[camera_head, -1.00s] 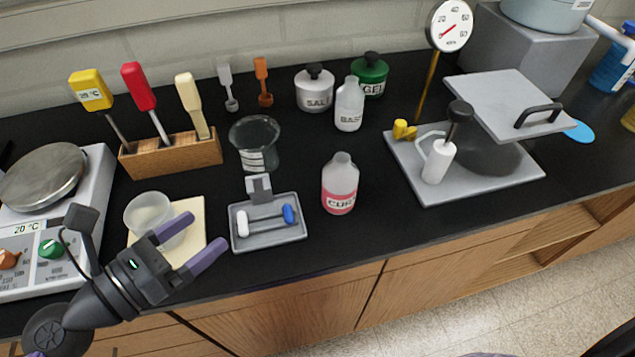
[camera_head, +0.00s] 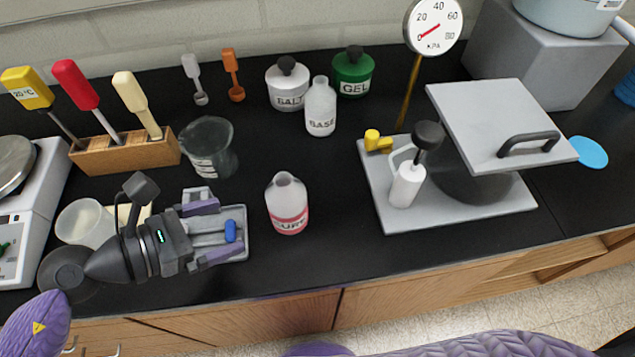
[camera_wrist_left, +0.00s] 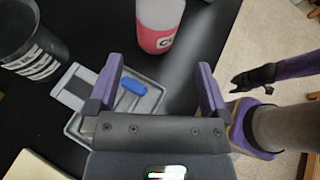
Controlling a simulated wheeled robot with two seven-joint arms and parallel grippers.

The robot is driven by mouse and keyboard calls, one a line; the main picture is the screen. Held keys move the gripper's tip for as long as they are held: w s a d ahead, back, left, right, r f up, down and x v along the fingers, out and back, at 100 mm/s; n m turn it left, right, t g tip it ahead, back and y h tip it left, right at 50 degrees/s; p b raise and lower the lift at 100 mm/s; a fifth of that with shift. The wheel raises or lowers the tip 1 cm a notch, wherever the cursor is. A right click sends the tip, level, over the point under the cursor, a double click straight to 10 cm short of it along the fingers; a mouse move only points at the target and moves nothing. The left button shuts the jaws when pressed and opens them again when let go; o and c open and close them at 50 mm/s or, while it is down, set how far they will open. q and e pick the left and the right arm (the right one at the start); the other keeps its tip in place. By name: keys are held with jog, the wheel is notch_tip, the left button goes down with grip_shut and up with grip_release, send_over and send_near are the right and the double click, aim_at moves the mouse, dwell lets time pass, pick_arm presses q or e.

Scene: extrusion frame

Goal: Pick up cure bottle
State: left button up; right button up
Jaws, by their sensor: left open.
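The cure bottle (camera_head: 287,204), clear with pink liquid and a "CURE" label, stands upright on the black counter in the head view. In the left wrist view, the cure bottle (camera_wrist_left: 157,27) is beyond the fingertips, cut off by the top edge. My left gripper (camera_head: 227,227) is open and empty, above the grey tray, left of the bottle and pointing toward it. Its two purple fingers (camera_wrist_left: 157,68) are spread in the left wrist view, with the bottle apart from them. My right gripper (camera_wrist_left: 254,78) shows small and dark in the left wrist view; its jaws are unclear.
A grey tray (camera_head: 240,252) with a blue-ended piece (camera_head: 230,231) lies under my left gripper. A beaker (camera_head: 208,148) and the white base bottle (camera_head: 320,106) stand behind. A plate with a pump (camera_head: 406,184) is right; counter between it and the cure bottle is clear.

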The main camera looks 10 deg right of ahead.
aim_at(284, 207)
pick_arm(q)
jog(key=shift+w+d, duration=0.15)
jog(key=shift+d, duration=0.15)
jog(key=x, duration=1.1)
jog(key=shift+f, duration=0.45)
jog(key=shift+a, duration=0.1)
jog(key=c, duration=1.1)
